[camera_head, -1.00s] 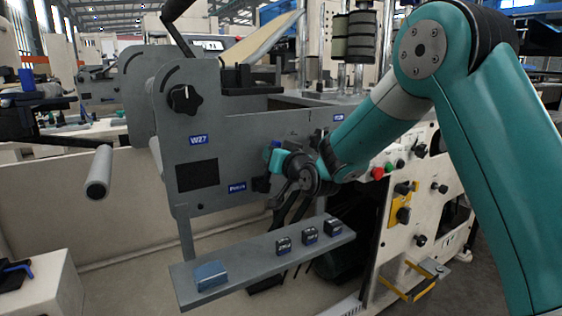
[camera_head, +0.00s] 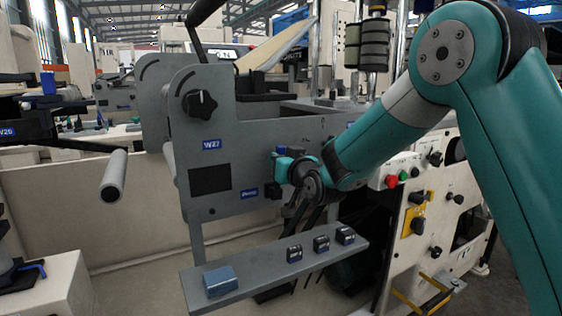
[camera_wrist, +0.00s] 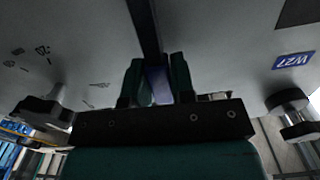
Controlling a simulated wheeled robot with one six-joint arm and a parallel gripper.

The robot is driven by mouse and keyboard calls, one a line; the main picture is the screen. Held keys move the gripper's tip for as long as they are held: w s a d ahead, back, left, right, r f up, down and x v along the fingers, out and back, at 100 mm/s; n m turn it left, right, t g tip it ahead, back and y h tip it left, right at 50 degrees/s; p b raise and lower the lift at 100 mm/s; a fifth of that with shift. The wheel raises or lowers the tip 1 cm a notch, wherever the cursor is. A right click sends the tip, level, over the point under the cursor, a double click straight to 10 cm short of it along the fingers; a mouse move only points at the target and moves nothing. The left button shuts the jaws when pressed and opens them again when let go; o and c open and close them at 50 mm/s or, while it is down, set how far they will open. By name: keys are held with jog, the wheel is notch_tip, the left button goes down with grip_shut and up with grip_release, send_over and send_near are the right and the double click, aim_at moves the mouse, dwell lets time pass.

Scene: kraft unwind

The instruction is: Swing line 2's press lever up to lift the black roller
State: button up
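The W27 machine's grey side plate (camera_head: 225,165) stands in the middle of the head view, with a blue press label (camera_head: 248,192). My gripper (camera_head: 280,163) is at the plate's right part, just right of that label. In the wrist view, my gripper's two dark teal fingers (camera_wrist: 158,82) stand close on either side of a blue-grey lever end (camera_wrist: 158,86), with no clear gap. A black bar (camera_wrist: 145,30) runs up from there. A small blue piece also shows just above my gripper in the head view (camera_head: 281,150). I cannot pick out the black roller for certain.
A black knob (camera_head: 200,103) sits on the upper plate. A grey shelf (camera_head: 265,268) with small blocks juts out below my gripper. A grey cylinder (camera_head: 113,178) on a black arm sticks out at left. A control panel with push buttons (camera_head: 403,175) is at right.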

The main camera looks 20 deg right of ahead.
jog(key=o, duration=0.3)
jog(key=shift+o, duration=0.2)
jog(key=shift+s, duration=0.15)
jog(key=b+v, duration=0.2)
jog(key=v, duration=1.5)
jog(key=shift+s+a, duration=0.1)
jog(key=shift+s, duration=0.05)
